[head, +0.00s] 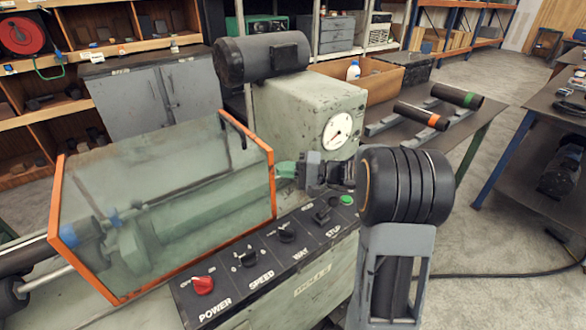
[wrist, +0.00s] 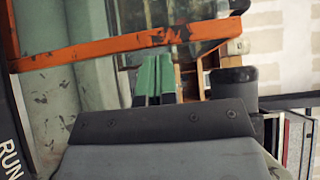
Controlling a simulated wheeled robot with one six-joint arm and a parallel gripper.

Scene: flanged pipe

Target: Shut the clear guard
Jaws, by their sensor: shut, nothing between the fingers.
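The clear guard (head: 165,195) with orange edges spans the left part of the green machine, over the pipe and its clamping parts. Its right orange edge (head: 272,180) is close to my gripper (head: 284,170), and a black strip lies along its upper right corner. In the wrist view an orange edge of the guard (wrist: 100,48) crosses just beyond the green fingertips of my gripper (wrist: 154,60). The fingers are together with nothing between them. I cannot tell whether they touch the edge, or whether the guard is fully down.
The control panel (head: 265,265) with a red power knob (head: 203,285), black knobs and a green button (head: 346,200) lies below my gripper. A dial gauge (head: 337,131) and a dark motor (head: 262,57) stand behind. A bench with pipes (head: 452,95) is to the right.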

